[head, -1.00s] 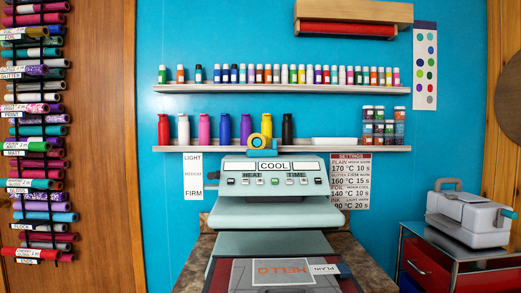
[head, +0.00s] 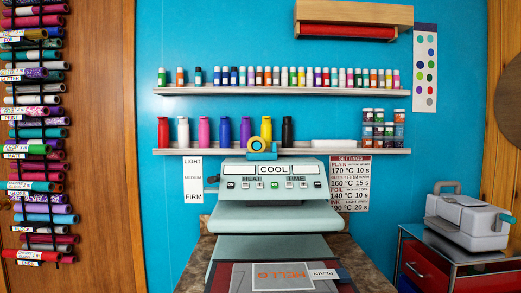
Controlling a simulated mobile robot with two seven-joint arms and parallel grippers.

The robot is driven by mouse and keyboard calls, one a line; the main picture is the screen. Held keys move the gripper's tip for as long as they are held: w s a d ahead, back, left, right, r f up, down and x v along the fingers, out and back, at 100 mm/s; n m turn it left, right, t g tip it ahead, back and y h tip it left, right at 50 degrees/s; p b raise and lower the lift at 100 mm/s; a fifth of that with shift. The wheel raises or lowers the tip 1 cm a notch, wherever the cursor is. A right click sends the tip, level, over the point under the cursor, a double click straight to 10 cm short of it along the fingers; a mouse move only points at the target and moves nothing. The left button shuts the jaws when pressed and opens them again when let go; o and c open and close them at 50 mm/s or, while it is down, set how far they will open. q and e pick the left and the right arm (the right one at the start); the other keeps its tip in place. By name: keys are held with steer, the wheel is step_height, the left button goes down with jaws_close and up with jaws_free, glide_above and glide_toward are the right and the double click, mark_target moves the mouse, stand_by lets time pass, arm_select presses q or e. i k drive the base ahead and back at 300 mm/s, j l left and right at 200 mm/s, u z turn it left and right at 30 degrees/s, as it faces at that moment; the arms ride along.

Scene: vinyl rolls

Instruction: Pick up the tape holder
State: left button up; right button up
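The tape holder (head: 259,153), with a yellow roll of tape (head: 266,152), appears in the head view just above the top of the heat press, in front of the wall's lower shelf. What it rests on is hard to tell, as the press hides its lower part. Neither of my grippers is in view.
A shelf (head: 180,151) carries bottles. A grey machine (head: 466,219) sits on a red-drawer cabinet (head: 427,272). Vinyl rolls (head: 40,152) hang left.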

mark_target(256, 145)
steer(key=z, duration=0.9)
steer(key=j+z, duration=0.65)
steer(key=j, duration=0.15)
steer(key=k+j+z, duration=0.1)
steer(key=j+z, duration=0.2)
steer(key=k+j+z, duration=0.15)
steer(key=j+z, duration=0.15)
steer(key=j, duration=0.15)
steer(key=k+j+z, duration=0.15)
steer(key=j+z, duration=0.15)
